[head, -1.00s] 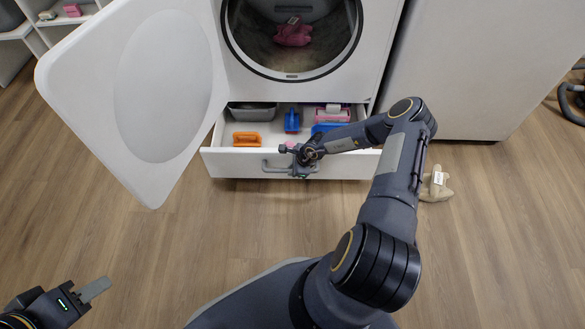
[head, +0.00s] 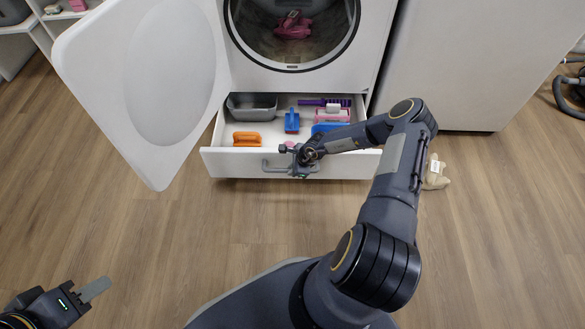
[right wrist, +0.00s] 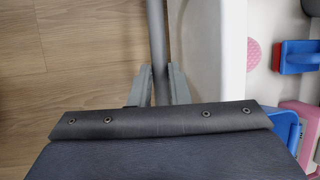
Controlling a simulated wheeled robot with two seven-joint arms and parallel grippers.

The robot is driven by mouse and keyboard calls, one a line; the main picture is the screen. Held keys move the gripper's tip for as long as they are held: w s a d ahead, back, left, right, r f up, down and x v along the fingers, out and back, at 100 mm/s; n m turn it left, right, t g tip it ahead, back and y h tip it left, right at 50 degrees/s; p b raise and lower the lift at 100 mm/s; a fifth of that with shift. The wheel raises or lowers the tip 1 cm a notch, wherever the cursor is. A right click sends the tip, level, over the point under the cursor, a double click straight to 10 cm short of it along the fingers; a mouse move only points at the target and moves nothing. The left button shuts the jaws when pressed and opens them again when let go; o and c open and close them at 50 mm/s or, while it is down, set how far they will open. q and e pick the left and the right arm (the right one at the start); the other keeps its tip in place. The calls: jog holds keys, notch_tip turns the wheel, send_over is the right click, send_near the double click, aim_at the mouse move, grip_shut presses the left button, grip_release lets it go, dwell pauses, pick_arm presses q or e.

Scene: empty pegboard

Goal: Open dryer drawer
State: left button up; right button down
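The dryer drawer (head: 225,163) below the dryer is pulled out, with its contents in view. Its grey bar handle (head: 275,169) runs along the front; it also shows in the right wrist view (right wrist: 156,35). My right gripper (head: 298,168) is at the handle, and in the right wrist view its two fingers (right wrist: 157,84) stand on either side of the bar, close against it. My left gripper (head: 95,290) is low at the far left, away from the drawer; only one finger shows clearly.
The round-windowed dryer door (head: 145,85) hangs open at the left. The drawer holds a grey bin (head: 252,106), an orange brush (head: 247,138), a blue brush (head: 292,121) and other items. A beige soft object (head: 436,173) lies on the floor at right. The floor in front is clear.

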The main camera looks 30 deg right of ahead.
jog(key=c, duration=1.4)
grip_release()
jog(key=shift+o, duration=0.2)
jog(key=p+v, duration=0.3)
jog(key=v, duration=0.4)
jog(key=shift+s+r, duration=0.15)
jog(key=shift+r, duration=0.2)
